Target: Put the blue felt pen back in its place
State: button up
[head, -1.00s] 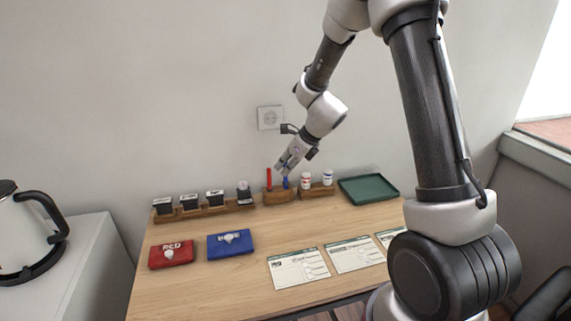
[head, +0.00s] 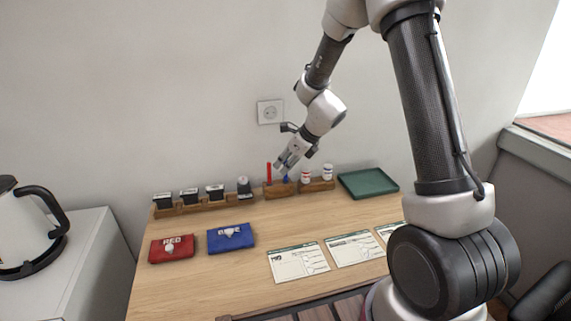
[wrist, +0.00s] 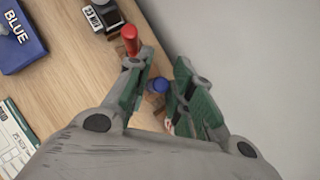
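The blue felt pen (wrist: 158,86) shows in the wrist view as a round blue end between my two fingers, with a small gap on the right. In the head view a bit of blue pen (head: 286,179) shows at the wooden pen stand (head: 272,191), just under my gripper (head: 281,170). My gripper also shows in the wrist view (wrist: 160,72), its green-padded fingers apart around the pen. The pen looks upright; how deep it sits in the stand is hidden. A red pen (head: 269,172) stands upright beside it, also seen close to the left finger (wrist: 130,40).
Stamps stand in a wooden rack (head: 190,209) to the left. Two small bottles stand in a holder (head: 318,186) to the right, then a green tray (head: 368,184). Red (head: 180,254) and blue (head: 240,243) pads and paper cards (head: 298,266) lie in front. The wall is close behind.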

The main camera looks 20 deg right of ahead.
jog(key=v, duration=0.5)
jog(key=shift+d+r, duration=0.1)
dwell(0.5)
jog(key=o, duration=0.6)
jog(key=shift+c, duration=0.2)
jog(key=shift+s+r, duration=0.1)
